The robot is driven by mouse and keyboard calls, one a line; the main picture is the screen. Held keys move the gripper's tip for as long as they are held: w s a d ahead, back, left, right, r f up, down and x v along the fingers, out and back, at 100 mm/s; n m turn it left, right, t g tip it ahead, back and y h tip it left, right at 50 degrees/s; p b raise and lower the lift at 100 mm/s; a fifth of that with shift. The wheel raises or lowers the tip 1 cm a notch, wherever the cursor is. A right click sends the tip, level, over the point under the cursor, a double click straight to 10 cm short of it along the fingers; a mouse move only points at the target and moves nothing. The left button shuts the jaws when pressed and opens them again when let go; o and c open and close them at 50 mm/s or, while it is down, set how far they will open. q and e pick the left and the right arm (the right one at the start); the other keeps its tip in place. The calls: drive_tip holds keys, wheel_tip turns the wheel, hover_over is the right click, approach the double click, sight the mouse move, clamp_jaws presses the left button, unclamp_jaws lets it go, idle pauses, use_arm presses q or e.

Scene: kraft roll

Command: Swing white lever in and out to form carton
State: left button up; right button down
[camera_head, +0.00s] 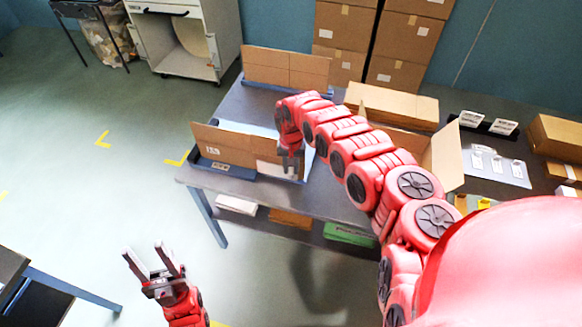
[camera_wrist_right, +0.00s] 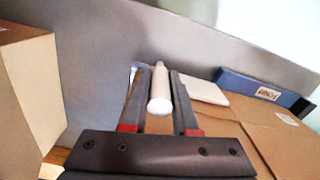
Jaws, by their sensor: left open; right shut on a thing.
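The white lever (camera_wrist_right: 160,92) shows in the right wrist view as a rounded rod between the fingers of my right gripper (camera_wrist_right: 160,80), which is shut on it. In the head view my right gripper (camera_head: 291,163) is at the right end of a brown cardboard carton panel (camera_head: 228,143), and the lever cannot be made out there. The panel stands upright along a blue-edged fixture (camera_head: 228,169) on the grey table. My left gripper (camera_head: 155,265) is open and empty above the floor, left of the table.
Another cardboard panel (camera_head: 285,69) stands at the table's back edge. An open carton (camera_head: 440,160) and a flat box (camera_head: 392,105) lie right of my right arm. Stacked boxes (camera_head: 405,45) stand behind. A dark table (camera_head: 40,290) is at lower left. The floor between is clear.

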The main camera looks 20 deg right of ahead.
idle(0.9)
drive_tip(key=b, duration=0.1)
drive_tip(key=w+d+b, duration=0.1)
drive_tip(key=shift+w+f+b, duration=0.15)
drive_tip(key=shift+f+b, duration=0.1)
drive_tip(key=shift+b, duration=0.15)
drive_tip(key=shift+w+d+r, duration=0.15)
drive_tip(key=shift+w+d, duration=0.05)
drive_tip(key=shift+d, duration=0.05)
drive_tip(key=shift+r, duration=0.15)
drive_tip(key=c, duration=0.7)
unclamp_jaws()
drive_tip(key=shift+r+b, duration=1.85)
drive_tip(key=shift+r, duration=6.85)
